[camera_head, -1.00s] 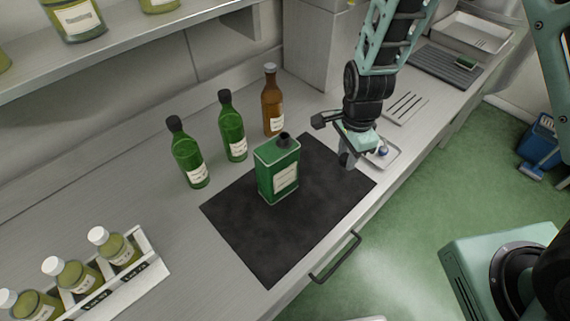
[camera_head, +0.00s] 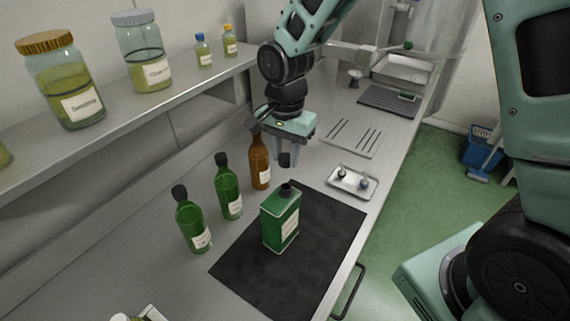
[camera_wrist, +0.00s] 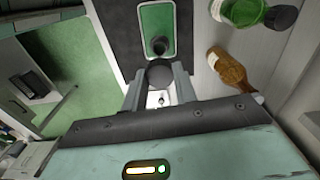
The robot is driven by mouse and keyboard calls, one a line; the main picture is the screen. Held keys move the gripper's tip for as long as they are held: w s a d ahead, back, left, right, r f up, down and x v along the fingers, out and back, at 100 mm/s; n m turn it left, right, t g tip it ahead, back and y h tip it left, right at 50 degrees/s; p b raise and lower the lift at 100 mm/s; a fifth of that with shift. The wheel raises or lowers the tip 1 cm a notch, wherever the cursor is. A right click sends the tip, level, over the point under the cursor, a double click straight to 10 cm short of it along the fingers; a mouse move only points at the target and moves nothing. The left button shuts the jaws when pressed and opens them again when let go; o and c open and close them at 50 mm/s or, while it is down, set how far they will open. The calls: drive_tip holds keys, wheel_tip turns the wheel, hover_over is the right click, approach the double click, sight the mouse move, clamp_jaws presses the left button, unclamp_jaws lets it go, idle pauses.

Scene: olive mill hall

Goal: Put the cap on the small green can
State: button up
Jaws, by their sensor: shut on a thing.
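The small green can (camera_head: 281,222) stands upright on the black mat (camera_head: 238,270), with a dark open neck on its top; in the wrist view the can (camera_wrist: 155,20) lies just beyond the fingertips. My gripper (camera_head: 286,152) is shut on a dark cap (camera_head: 285,160), which also shows between the fingers in the wrist view (camera_wrist: 160,73). The cap is held above and slightly behind the can's neck, apart from it in the head view. In the wrist view the cap appears close below the neck; the exact height gap cannot be told.
Two green bottles (camera_head: 228,190) and a brown bottle (camera_head: 259,160) stand left of and behind the can. A small metal tray (camera_head: 352,182) with small items lies right of the mat. A shelf with jars (camera_head: 62,85) runs along the left wall.

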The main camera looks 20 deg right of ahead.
sight(286, 186)
drive_tip(key=shift+f+b, duration=2.45)
drive_tip(key=shift+f, duration=0.9)
drive_tip(key=shift+f+b, duration=0.9)
drive_tip(key=shift+f, duration=0.2)
idle(1.0)
drive_tip(key=o, duration=0.9)
drive_tip(key=shift+c, duration=1)
